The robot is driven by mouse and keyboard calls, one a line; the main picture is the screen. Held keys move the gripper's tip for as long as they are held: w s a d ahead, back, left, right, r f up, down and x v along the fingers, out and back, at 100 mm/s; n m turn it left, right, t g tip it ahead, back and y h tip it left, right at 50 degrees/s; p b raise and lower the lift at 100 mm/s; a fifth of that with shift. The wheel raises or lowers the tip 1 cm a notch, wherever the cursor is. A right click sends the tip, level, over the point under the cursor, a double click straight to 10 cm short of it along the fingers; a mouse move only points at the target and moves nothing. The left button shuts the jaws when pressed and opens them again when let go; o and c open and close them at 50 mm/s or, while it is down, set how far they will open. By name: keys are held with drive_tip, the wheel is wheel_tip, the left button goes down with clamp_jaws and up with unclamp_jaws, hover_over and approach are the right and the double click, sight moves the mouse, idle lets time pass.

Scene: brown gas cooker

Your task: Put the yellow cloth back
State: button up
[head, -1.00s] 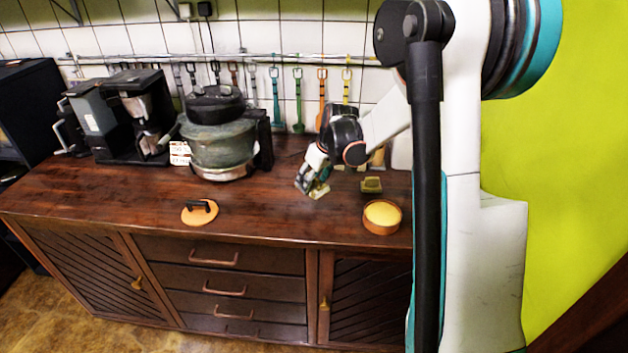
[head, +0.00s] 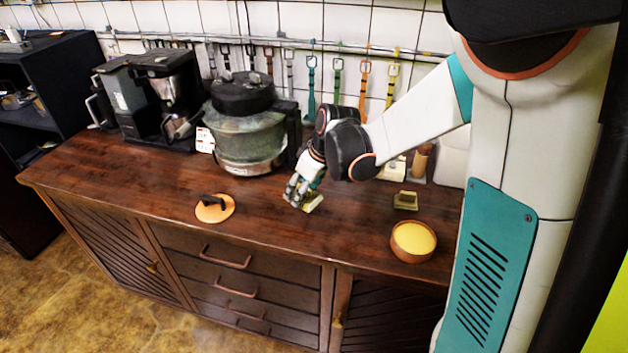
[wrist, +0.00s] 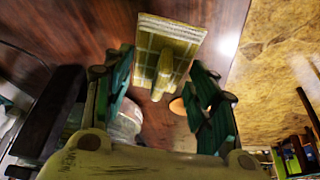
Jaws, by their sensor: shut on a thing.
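The yellow cloth (wrist: 172,50) shows in the wrist view as an olive-yellow checked square with a raised fold in its middle. My gripper (wrist: 165,95) is shut on it, its green-sided fingers on either side of the fold. In the head view my gripper (head: 303,190) points down over the brown counter, and the cloth (head: 313,202) shows as a small yellowish patch at its tips. I cannot tell whether the cloth touches the counter. A similar small olive-yellow piece (head: 405,201) lies on the counter to the right.
A round wooden bowl (head: 399,253) with yellow contents stands at the front right. A wooden lid with a black handle (head: 215,208) lies to the left. A green pot (head: 245,140) and coffee machine (head: 160,95) stand behind. The front middle counter is clear.

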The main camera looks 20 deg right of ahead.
idle(0.3)
drive_tip(key=shift+f+b, duration=2.65)
drive_tip(key=shift+f, duration=0.55)
drive_tip(key=shift+f+b, duration=0.7)
drive_tip(key=shift+f, duration=0.15)
drive_tip(key=o, duration=1)
drive_tip(key=v, duration=1.2)
drive_tip(key=shift+s, duration=0.15)
